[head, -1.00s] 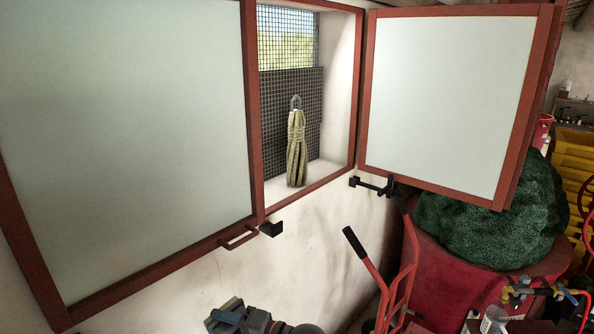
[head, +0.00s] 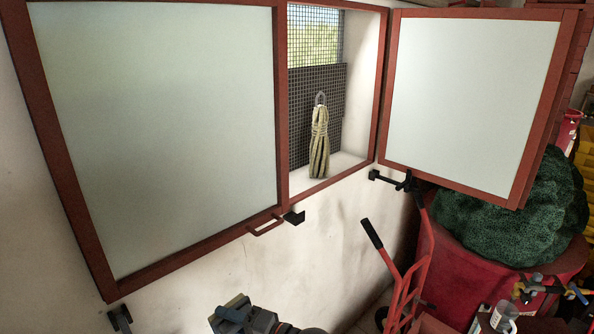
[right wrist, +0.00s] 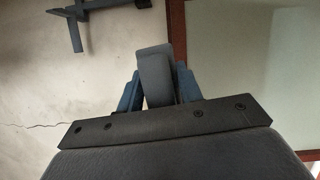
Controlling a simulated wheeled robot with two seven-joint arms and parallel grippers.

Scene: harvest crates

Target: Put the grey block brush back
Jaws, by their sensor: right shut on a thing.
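My right gripper (head: 232,316) is at the bottom of the head view, in front of the pale wall. It is shut on the grey block brush, whose tan and dark edge (head: 236,301) shows just above the fingers. In the right wrist view the grey block (right wrist: 154,75) stands between the two blue fingers of the right gripper (right wrist: 152,88). Its bristles cannot be made out clearly there. My left gripper is not in view.
A red-framed frosted shutter (head: 160,130) covers the left of the wall. An open recess holds a rope bundle (head: 319,145); another shutter (head: 470,95) hangs open at right. A dark bracket (head: 120,319) is low at left. A red hand truck (head: 410,270) stands at right.

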